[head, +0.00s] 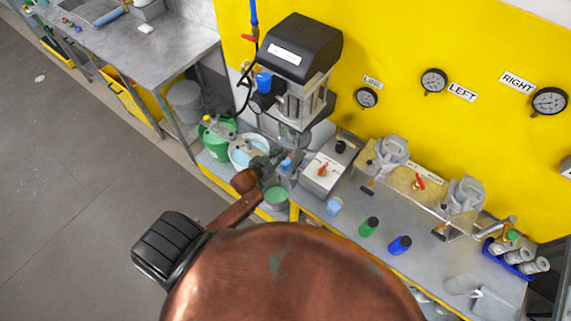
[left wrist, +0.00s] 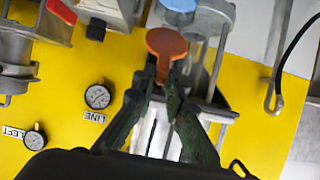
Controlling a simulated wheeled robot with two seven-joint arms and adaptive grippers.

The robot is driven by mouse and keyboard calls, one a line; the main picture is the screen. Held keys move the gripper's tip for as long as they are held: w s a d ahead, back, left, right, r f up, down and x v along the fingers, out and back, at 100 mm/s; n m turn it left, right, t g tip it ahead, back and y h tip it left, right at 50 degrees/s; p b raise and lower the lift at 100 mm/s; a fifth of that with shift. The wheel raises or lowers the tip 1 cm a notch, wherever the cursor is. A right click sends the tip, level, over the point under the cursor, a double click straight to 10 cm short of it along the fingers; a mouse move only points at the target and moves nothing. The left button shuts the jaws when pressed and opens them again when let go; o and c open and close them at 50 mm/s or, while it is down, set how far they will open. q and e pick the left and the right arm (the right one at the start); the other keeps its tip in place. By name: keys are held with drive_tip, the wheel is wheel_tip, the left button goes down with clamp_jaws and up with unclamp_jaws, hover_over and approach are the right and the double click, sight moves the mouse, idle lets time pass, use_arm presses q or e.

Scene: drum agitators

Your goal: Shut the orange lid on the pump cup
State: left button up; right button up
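The orange lid (left wrist: 166,43) shows in the left wrist view as a round disc with a narrower part reaching down between my fingertips. My left gripper (left wrist: 167,72) has its dark fingers drawn together on that narrower part. In the head view my left gripper (head: 276,164) is small, at the bench beneath the mixer, and the lid cannot be made out. A clear cup with a blue part (left wrist: 197,20) is just beyond the lid in the left wrist view; I cannot tell whether the lid touches it. My right gripper is in neither view.
A black-topped mixer (head: 300,48) stands above the work spot. A control box (head: 322,174) with a red knob is close on the right.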

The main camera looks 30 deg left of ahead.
use_arm(q)
drive_tip(key=shift+s+f, duration=0.75)
drive_tip(key=shift+s, duration=0.05)
drive_tip(key=shift+s+a+f+b, duration=0.1)
drive_tip(key=shift+s+f+b, duration=0.25)
drive_tip(key=shift+f, duration=0.25)
drive_tip(key=shift+s+f+b, duration=0.3)
drive_tip(key=shift+f+b, duration=0.05)
drive_tip(key=shift+f, duration=0.2)
drive_tip(key=shift+s+f+b, duration=0.25)
drive_tip(key=shift+f+b, duration=0.55)
drive_tip(key=shift+f, duration=0.45)
drive_tip(key=o, duration=1.6)
drive_tip(key=shift+c, duration=0.2)
